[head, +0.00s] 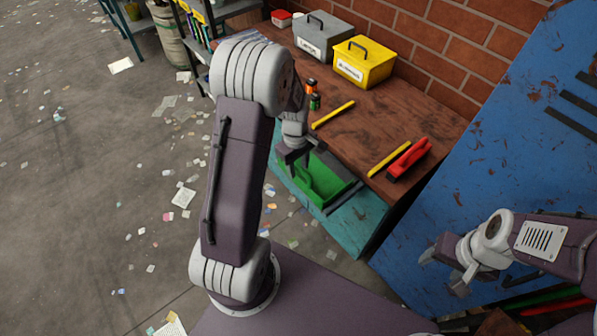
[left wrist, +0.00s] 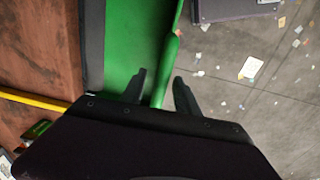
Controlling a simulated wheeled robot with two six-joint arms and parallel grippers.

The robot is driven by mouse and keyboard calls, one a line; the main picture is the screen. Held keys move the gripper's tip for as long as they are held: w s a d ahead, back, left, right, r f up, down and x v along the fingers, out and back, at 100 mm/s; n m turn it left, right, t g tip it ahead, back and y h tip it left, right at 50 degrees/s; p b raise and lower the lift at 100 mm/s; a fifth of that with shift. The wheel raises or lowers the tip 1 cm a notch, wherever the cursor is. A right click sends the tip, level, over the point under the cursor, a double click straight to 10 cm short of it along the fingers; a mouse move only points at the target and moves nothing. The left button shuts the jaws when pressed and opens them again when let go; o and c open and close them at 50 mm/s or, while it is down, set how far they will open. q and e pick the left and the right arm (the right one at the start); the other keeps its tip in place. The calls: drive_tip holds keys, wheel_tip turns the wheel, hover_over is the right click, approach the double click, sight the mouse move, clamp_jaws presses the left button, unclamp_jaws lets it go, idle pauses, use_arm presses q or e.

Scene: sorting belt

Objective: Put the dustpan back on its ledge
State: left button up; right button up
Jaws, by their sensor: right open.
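The green dustpan (head: 328,182) with a dark lip lies over the teal ledge (head: 358,226) along the bench's front side, in the head view. Whether it rests fully on the ledge is hard to tell. My left gripper (head: 293,162) is at the dustpan's left end, pointing down. In the left wrist view, the dustpan (left wrist: 128,40) fills the upper middle, and the left gripper's fingers (left wrist: 160,82) are apart on either side of its green edge, with a gap visible. My right gripper (head: 447,268) is open and empty at the right, in front of the blue panel.
The wooden bench (head: 408,112) holds a yellow box (head: 364,66), a grey box (head: 322,40), a red-and-black tool (head: 409,160) and yellow sticks (head: 334,115). A blue panel (head: 500,150) stands at right. Paper scraps litter the floor at left.

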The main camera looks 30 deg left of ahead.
use_arm(q)
drive_tip(key=r, duration=0.5)
drive_tip(key=r+p, duration=0.1)
drive_tip(key=r, duration=0.1)
drive_tip(key=shift+s+r, duration=0.25)
drive_tip(key=shift+r, duration=0.1)
drive_tip(key=s+d+m+p, duration=0.1)
drive_tip(key=s+d+m, duration=0.2)
drive_tip(key=s+m, duration=0.3)
drive_tip(key=s+d+r+m+p, duration=0.1)
drive_tip(key=s+d+m, duration=0.3)
drive_tip(key=s+m, duration=0.2)
drive_tip(key=shift+d+r+m+t, duration=0.2)
drive_tip(key=shift+d+m+t, duration=0.1)
drive_tip(key=shift+m, duration=0.3)
